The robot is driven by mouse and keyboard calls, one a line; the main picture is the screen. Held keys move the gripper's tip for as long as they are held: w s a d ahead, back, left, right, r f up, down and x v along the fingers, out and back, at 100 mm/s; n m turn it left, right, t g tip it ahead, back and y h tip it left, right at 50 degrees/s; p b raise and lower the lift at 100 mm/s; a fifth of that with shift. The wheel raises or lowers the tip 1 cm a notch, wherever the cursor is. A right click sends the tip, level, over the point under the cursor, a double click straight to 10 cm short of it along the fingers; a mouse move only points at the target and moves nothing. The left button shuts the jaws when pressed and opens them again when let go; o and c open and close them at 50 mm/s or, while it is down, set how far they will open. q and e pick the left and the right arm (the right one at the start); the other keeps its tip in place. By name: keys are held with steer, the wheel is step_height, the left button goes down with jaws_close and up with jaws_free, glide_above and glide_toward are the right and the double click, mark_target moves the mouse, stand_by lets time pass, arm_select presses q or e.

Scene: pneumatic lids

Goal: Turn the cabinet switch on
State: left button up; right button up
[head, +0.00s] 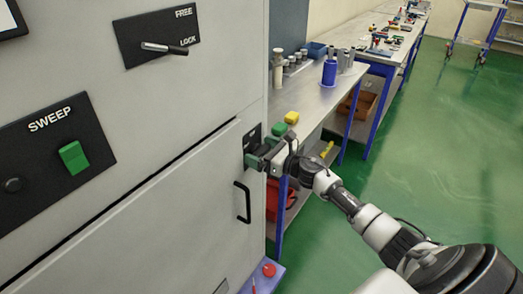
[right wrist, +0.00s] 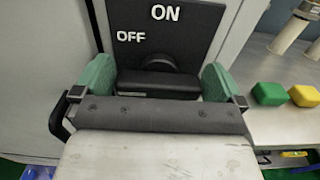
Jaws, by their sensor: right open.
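The cabinet switch is a black plate (right wrist: 203,22) with white ON and OFF labels at its top. Its dark handle (right wrist: 158,84) sits below the labels; I cannot tell which label it points at. My right gripper (right wrist: 157,80) is open, with one green fingertip on each side of the handle. Contact with the handle is not clear. In the head view the right gripper (head: 263,151) is at the cabinet's right edge, in front of the switch plate (head: 251,135), and hides most of the switch. My left gripper is not in view.
The grey cabinet (head: 215,75) also carries a FREE/LOCK lever (head: 165,48), a green SWEEP switch (head: 73,157) and a black door handle (head: 243,202). A workbench (head: 305,100) with yellow and green blocks stands close to the right. Green floor is open farther right.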

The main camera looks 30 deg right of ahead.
steer(key=c, duration=0.6)
steer(key=shift+c, duration=0.2)
steer(key=shift+m, duration=0.3)
steer(key=m, duration=0.2)
steer(key=shift+d+m, duration=0.15)
steer(key=shift+m, duration=0.25)
steer(key=m, duration=0.3)
steer(key=shift+d+m, duration=0.1)
steer(key=shift+m, duration=0.2)
steer(key=m, duration=0.2)
steer(key=m+p, duration=0.1)
steer(key=m, duration=0.2)
steer(key=shift+w+d+f+m, duration=0.1)
steer(key=shift+f+m, duration=0.05)
steer(key=shift+m, duration=0.15)
steer(key=m+p, duration=0.1)
steer(key=m, duration=0.4)
steer(key=shift+f, duration=0.2)
steer(key=shift+m, duration=0.3)
